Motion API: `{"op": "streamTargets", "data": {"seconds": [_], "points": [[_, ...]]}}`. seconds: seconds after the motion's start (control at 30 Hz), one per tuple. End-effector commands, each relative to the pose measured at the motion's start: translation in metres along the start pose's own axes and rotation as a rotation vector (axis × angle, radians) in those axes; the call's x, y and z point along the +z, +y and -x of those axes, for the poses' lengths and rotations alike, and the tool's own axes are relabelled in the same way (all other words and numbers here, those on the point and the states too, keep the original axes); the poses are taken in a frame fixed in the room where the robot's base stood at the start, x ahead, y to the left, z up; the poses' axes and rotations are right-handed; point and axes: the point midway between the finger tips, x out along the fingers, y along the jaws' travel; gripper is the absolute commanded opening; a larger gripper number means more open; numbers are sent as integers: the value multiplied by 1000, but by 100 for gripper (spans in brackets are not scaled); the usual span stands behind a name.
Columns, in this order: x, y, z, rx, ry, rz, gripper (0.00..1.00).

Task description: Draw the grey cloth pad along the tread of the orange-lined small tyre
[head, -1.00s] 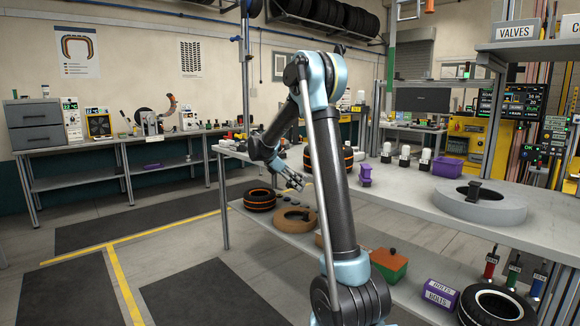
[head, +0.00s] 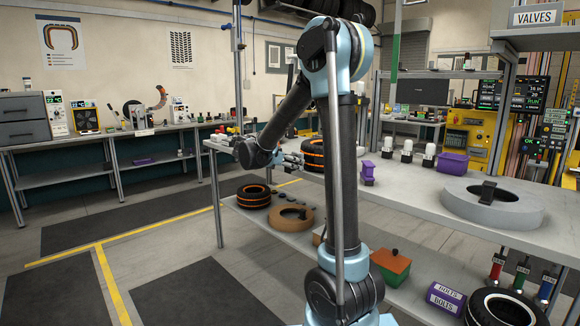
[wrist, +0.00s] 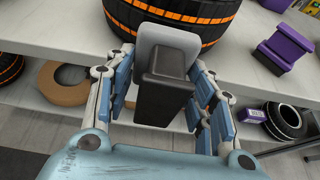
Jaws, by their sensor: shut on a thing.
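The orange-lined small tyre (head: 314,160) lies on the upper bench, partly hidden behind my arm. In the wrist view its dark tread with orange bands (wrist: 205,22) fills the top. My gripper (head: 292,160) is just left of the tyre in the head view. In the wrist view my gripper (wrist: 163,100) is shut on the black handle (wrist: 158,98) of the grey cloth pad (wrist: 168,36). The pad stands upright against or just in front of the tread; I cannot tell if it touches. The pad is too small to make out in the head view.
Another orange-lined tyre (head: 254,196) and a brown ring (head: 290,217) lie on the lower shelf. A grey ring (head: 460,205) is farther right.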

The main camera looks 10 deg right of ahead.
Motion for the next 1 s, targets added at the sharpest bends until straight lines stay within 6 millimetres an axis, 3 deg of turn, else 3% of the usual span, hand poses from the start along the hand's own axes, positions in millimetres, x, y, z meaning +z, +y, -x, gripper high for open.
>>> {"op": "streamTargets", "data": {"seconds": [0.7, 1.0], "points": [[15, 0, -35, 0, 0, 0, 23], [17, 0, -41, 1, 0, 0, 23]]}}
